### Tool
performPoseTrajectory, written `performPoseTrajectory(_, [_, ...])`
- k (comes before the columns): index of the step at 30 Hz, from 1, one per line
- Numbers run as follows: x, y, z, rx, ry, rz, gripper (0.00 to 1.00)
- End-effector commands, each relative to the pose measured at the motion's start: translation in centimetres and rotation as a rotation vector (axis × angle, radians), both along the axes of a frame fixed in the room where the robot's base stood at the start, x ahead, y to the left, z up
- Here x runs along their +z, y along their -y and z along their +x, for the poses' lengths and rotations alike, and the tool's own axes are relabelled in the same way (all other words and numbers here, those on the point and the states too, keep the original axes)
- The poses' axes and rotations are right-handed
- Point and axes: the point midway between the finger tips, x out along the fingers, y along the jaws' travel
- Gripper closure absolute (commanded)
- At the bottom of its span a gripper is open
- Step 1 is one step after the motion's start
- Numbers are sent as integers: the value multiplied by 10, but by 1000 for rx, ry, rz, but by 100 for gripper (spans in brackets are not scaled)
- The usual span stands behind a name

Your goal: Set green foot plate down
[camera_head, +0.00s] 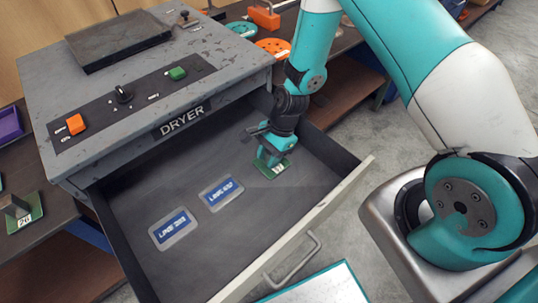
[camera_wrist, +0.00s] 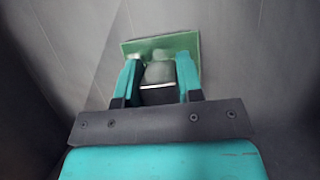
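The green foot plate (camera_head: 285,169) is in the right back part of the open dryer drawer (camera_head: 130,203), low at the drawer floor. I cannot tell whether it touches the floor. My gripper (camera_head: 270,157) reaches down into the drawer over it. In the wrist view the plate (camera_wrist: 192,42) lies just past the fingertips, and a dark grey upright block on it stands between the two teal fingers (camera_wrist: 159,80). The fingers appear closed against this block's sides. Part of the plate is hidden by my gripper.
Two blue-labelled pads (camera_head: 173,229) (camera_head: 221,193) lie on the drawer floor to the left. The drawer's front wall (camera_head: 300,228) and handle (camera_head: 293,262) are in front. The dryer top (camera_head: 140,75) overhangs the back. Another green plate (camera_head: 36,214) lies on the left table.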

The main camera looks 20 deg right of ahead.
Motion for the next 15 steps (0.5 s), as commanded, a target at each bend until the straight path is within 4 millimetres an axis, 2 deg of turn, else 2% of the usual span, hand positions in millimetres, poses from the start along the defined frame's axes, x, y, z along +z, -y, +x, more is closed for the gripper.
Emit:
performPoseTrajectory(1, [-1,0,0,0,0,0,57])
performPoseTrajectory(3, [0,0,0,0,0,0,41])
performPoseTrajectory(11, [0,0,0,0,0,0,41])
performPoseTrajectory(15, [9,3,1,-1,2,0,41])
